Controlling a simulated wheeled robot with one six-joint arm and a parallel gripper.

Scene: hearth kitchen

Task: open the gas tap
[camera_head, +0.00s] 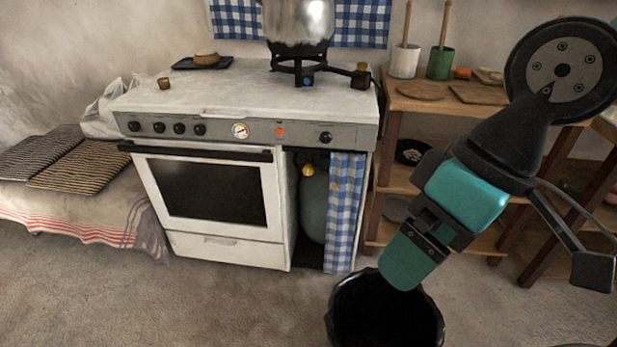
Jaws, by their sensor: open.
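The gas bottle (313,207) is a dull green cylinder standing in the open bay at the right of the white stove. A yellow tap (308,170) sits on top of it, small in the picture, so its exact setting is hard to tell. A blue checked curtain (345,212) hangs at the right of the bay and partly hides the bottle. My gripper (403,266), with green fingers, is open and empty. It points down, to the right of the curtain and apart from the tap.
The stove (214,207) has a dark oven door and a burner with a metal pot (299,22) on top. A black bin (384,312) stands on the floor below my gripper. Wooden shelves (450,112) are at the right. The floor before the stove is clear.

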